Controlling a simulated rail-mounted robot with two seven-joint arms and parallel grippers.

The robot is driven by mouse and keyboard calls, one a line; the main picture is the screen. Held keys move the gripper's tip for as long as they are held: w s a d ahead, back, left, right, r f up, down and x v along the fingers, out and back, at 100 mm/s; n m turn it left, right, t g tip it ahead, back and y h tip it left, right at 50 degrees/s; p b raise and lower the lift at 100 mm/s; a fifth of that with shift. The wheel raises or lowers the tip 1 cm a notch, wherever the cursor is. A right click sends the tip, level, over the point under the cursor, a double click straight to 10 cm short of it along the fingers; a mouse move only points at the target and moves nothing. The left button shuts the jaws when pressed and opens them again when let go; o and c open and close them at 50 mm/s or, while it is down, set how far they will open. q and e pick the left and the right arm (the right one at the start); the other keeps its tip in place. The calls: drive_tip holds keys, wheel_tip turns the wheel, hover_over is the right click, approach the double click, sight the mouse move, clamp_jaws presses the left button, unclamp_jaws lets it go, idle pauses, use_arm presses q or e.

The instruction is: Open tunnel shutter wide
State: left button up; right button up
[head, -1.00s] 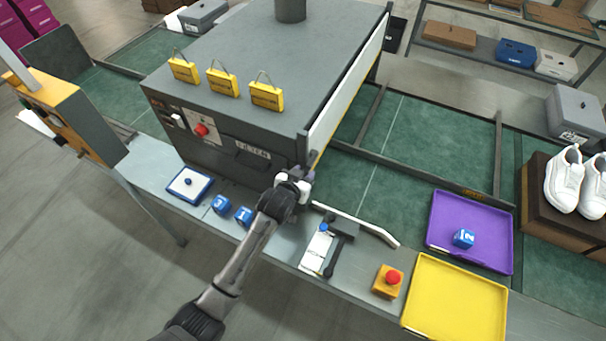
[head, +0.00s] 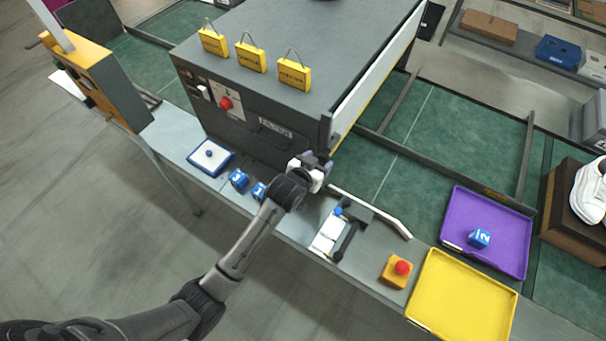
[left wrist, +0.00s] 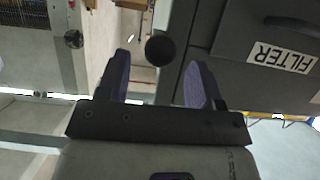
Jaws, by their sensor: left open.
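The tunnel (head: 285,25) is a large grey box. A white panel with a yellow lower edge, apparently the shutter (head: 378,72), covers its right side and looks closed. My left gripper (head: 325,160) is at the lower front right corner of the tunnel, by the near end of the panel. In the left wrist view its two purple-grey fingers (left wrist: 160,85) are apart, and a dark round knob (left wrist: 160,51) shows between the fingertips. I cannot tell whether the fingers touch it. The arm and gripper hide the panel's lower near corner. My right gripper is not in view.
Yellow padlock-like tags (head: 251,58) stand on the tunnel top. A FILTER drawer label (head: 275,128) and a red knob (head: 226,103) are on its front.

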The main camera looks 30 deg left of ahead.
use_arm(q)
drive_tip(key=v, duration=1)
idle(0.3)
drive_tip(key=s+a+f+g, duration=0.1)
drive_tip(key=s+f+g, duration=0.2)
drive_tip(key=s, duration=0.7)
drive_tip(key=s+f+m+g+y, duration=0.1)
drive_tip(key=s+f+g, duration=0.3)
drive_tip(key=s, duration=0.6)
drive_tip(key=s+a+f+g, duration=0.1)
drive_tip(key=s+f+g, duration=0.2)
drive_tip(key=s, duration=0.6)
wheel_tip(320, 180, up, 16)
drive_tip(key=p, duration=1.6)
